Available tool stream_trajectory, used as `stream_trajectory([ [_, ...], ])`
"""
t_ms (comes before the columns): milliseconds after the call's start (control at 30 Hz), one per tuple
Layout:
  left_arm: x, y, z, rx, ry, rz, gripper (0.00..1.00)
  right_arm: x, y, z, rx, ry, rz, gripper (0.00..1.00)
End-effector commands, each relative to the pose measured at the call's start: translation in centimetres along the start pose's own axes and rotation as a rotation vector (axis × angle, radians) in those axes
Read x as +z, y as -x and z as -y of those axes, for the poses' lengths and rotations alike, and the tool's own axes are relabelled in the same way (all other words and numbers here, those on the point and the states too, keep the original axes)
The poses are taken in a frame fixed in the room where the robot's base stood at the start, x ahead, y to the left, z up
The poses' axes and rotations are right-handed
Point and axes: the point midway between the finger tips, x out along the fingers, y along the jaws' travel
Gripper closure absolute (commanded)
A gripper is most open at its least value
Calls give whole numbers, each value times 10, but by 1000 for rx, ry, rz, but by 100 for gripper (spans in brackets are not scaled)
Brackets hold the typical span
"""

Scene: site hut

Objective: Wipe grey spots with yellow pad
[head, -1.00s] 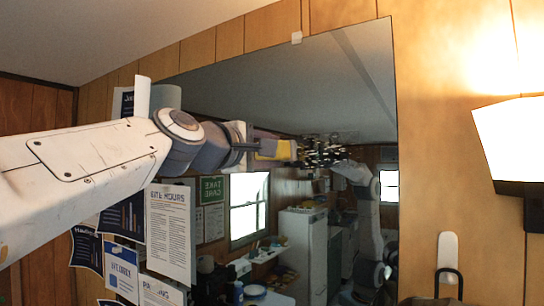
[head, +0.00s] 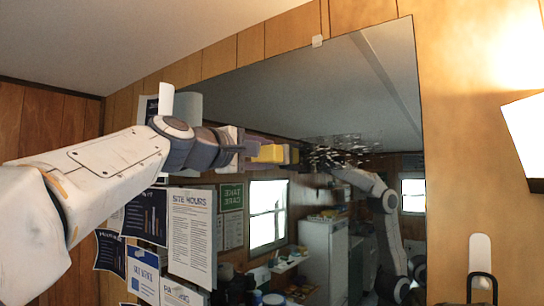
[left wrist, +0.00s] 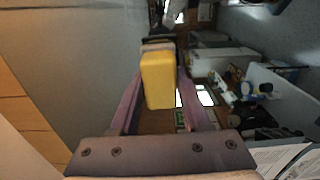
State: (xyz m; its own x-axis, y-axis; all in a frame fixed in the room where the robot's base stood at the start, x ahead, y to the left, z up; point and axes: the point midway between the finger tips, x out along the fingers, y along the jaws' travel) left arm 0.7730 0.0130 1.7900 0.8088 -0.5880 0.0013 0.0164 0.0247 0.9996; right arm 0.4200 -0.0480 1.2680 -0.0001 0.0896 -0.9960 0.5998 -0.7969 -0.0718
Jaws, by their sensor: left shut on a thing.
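A patch of small grey spots (head: 342,151) shows on the big mirror (head: 375,75), looking pale against the darker reflection. My left gripper (head: 278,153) reaches in from the left and is shut on the yellow pad (head: 268,153), just left of the spots. In the left wrist view the yellow pad (left wrist: 158,80) sits between the two purple fingers, its far end towards the mirror. I cannot tell whether the pad touches the glass. The spots are not clear in the wrist view. My right gripper is not in view.
Several papers, including a site hours sheet (head: 192,235), hang below my left arm. A lit wall lamp (head: 525,135) is at the right edge. The arm, fridge and window right of the papers are reflections in the mirror.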

Motion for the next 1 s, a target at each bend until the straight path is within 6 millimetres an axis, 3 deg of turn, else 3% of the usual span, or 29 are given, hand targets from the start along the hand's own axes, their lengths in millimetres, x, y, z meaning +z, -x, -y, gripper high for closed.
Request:
stream_trajectory([
  [1000,-59,-4,1,-3,3,-8,100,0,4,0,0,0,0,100],
])
